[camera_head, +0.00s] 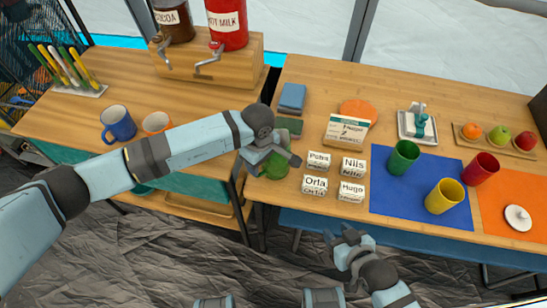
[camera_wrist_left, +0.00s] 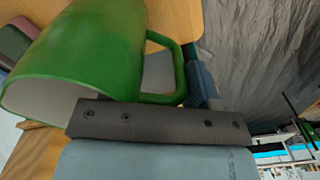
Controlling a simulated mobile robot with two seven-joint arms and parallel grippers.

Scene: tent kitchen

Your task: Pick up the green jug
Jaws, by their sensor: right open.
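The green jug (camera_head: 277,166) stands at the left front edge of the right-hand table, partly hidden behind my left gripper (camera_head: 270,156). In the left wrist view the jug (camera_wrist_left: 90,50) fills the upper left, its pale inside showing. Its handle (camera_wrist_left: 181,70) is at my left gripper (camera_wrist_left: 182,78). One finger shows just outside the handle and a grey surface shows through the handle's opening. I cannot tell whether the fingers press on the handle. My right gripper (camera_head: 343,239) is open and empty, in front of the table.
White name blocks (camera_head: 315,185) stand right of the jug. Behind it are a dark green block (camera_head: 289,126) and a blue block (camera_head: 292,98). A green cup (camera_head: 403,157), yellow cup (camera_head: 445,196) and red cup (camera_head: 480,169) stand further right. A gap separates the two tables.

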